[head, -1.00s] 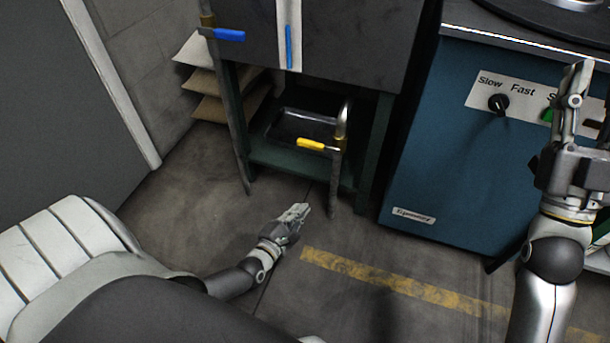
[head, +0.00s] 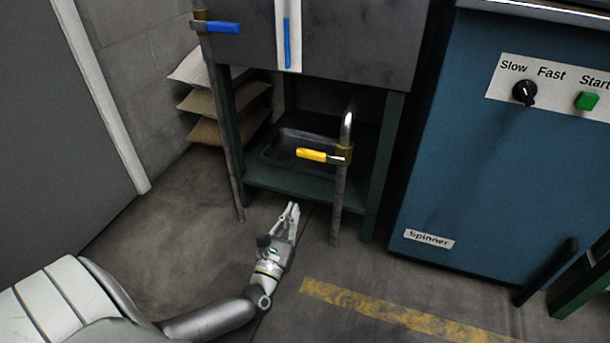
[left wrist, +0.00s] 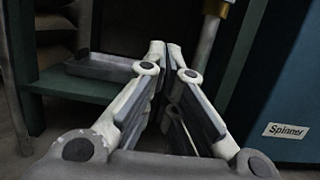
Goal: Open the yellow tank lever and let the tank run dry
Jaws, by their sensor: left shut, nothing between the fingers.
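The yellow tank lever (head: 312,155) sits on a brass valve on a vertical pipe under the tank, and points left across the pipe. The grey tank (head: 350,45) stands on a green frame, with a blue level strip (head: 287,42) on its front. My left gripper (head: 292,207) is shut and empty, low in front of the frame, below and left of the yellow lever and apart from it. In the left wrist view the shut fingers (left wrist: 166,48) point toward the frame; the yellow lever is not visible there. My right gripper is out of view.
A blue lever (head: 224,27) is on the pipe left of the tank. A dark tray (head: 275,150) rests on the frame's lower shelf. Brown sacks (head: 215,102) are stacked behind left. The blue spinner cabinet (head: 470,170) stands right. The floor in front is clear.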

